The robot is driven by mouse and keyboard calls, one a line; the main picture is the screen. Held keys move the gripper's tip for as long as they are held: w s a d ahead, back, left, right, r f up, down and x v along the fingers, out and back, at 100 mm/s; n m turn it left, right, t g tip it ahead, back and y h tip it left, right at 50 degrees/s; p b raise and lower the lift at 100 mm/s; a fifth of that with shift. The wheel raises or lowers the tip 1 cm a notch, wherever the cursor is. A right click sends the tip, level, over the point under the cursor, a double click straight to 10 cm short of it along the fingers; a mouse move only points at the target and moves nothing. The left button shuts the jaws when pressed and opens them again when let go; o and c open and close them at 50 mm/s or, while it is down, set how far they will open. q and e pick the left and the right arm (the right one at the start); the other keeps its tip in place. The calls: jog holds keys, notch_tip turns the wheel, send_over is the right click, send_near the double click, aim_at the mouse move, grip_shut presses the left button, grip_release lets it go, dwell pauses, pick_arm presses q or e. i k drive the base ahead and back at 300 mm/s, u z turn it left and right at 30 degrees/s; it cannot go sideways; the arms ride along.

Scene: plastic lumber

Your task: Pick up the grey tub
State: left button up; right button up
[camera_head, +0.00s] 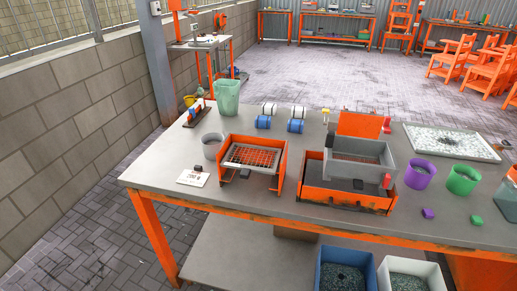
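The grey tub (212,147) is a small, round, open container. It stands upright near the left end of the workbench (300,222), just left of an orange frame with a mesh (255,155). A white card (194,178) with a small dark object lies in front of it. What the tub holds is too small to tell. Neither of my grippers is in view.
A tall pale green container (227,98) stands behind the tub. An orange machine with a grey hopper (345,160) is at mid-bench. Purple (419,174) and green (463,180) tubs stand right. Bins (346,271) sit below. The bench's front left is mostly clear.

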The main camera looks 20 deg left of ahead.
aim_at(211, 142)
jog(key=u, duration=2.2)
jog(key=i, duration=1.55)
jog(key=z, duration=2.65)
